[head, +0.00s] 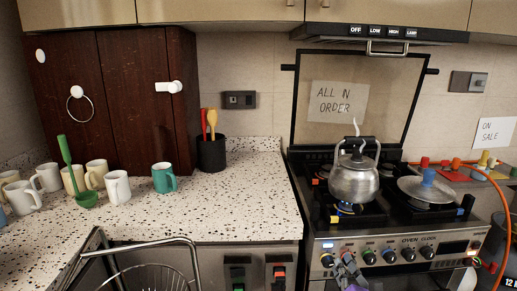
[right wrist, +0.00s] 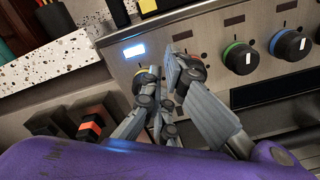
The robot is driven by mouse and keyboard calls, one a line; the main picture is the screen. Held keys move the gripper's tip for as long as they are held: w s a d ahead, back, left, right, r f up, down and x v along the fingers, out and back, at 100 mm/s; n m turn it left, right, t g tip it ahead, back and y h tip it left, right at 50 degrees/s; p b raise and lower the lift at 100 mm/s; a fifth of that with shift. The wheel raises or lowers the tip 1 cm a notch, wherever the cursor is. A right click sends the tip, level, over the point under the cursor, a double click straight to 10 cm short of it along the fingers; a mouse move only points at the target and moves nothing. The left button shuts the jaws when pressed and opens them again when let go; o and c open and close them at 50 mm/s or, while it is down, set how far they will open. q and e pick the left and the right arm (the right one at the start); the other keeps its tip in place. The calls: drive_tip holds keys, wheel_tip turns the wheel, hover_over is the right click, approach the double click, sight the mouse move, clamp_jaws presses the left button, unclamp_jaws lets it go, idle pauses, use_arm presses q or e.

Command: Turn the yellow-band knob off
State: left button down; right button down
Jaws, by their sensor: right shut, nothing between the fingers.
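The stove front (head: 440,247) carries a row of dark knobs with coloured bands. A small yellow patch (right wrist: 152,70), probably part of the yellow-band knob, shows beside my right gripper's fingers in the right wrist view; the rest is hidden. My right gripper (head: 345,264) is in front of the left part of the knob row, shut and empty. Its fingertips are close to the panel in the right wrist view (right wrist: 166,76); I cannot tell whether they touch a knob. My left gripper is not in view.
A green-band knob (right wrist: 240,58) and a blue-band knob (right wrist: 291,45) are right of the fingers. A steaming kettle (head: 354,182) stands over a blue flame. The speckled counter (head: 240,205) is left of the stove.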

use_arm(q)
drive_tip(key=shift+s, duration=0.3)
use_arm(e)
drive_tip(key=shift+w+r, duration=0.2)
drive_tip(key=shift+w, duration=0.05)
